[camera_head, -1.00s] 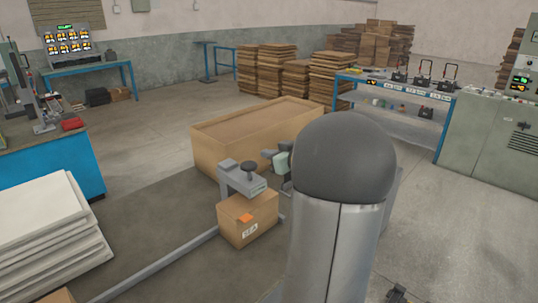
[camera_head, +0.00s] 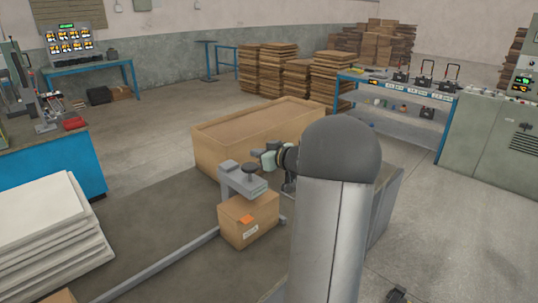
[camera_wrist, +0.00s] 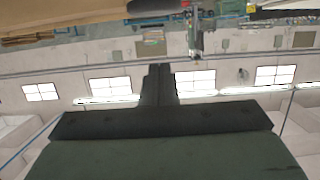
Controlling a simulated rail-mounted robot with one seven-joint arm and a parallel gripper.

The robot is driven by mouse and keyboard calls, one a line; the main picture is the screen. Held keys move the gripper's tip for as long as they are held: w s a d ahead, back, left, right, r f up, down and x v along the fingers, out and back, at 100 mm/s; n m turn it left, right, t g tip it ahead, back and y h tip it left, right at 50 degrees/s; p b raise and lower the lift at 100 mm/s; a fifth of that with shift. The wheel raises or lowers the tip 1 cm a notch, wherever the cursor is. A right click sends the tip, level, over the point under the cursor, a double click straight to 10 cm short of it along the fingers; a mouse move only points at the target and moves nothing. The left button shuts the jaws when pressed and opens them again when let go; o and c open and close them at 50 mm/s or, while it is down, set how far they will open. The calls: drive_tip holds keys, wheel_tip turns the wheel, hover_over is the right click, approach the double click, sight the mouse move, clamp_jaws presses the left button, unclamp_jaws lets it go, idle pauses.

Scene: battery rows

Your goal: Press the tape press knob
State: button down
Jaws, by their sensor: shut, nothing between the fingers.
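The tape press (camera_head: 243,182) is a grey bracket standing over a cardboard box (camera_head: 248,220) in the head view. Its dark round knob (camera_head: 250,168) sits on top. My gripper (camera_head: 257,152) is just above and behind the knob, coming in from the right. I cannot tell whether it touches the knob. In the wrist view the dark fingers of my gripper (camera_wrist: 158,72) are together with nothing between them. The knob cannot be made out in the wrist view.
A grey rail (camera_head: 160,265) runs along the floor at the front left. A stack of white sheets (camera_head: 45,235) and a blue bench (camera_head: 55,165) stand at the left. Floor between is clear.

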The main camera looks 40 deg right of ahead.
sight(255, 168)
drive_tip(key=shift+x, duration=1.1)
wheel_tip(255, 168, down, 3)
drive_tip(key=shift+r, duration=0.15)
drive_tip(key=shift+f, duration=0.65)
drive_tip(key=shift+f, duration=0.1)
wheel_tip(255, 168, down, 4)
drive_tip(key=shift+s+r+b, duration=0.1)
drive_tip(key=shift+b, duration=0.7)
drive_tip(key=shift+r, duration=0.1)
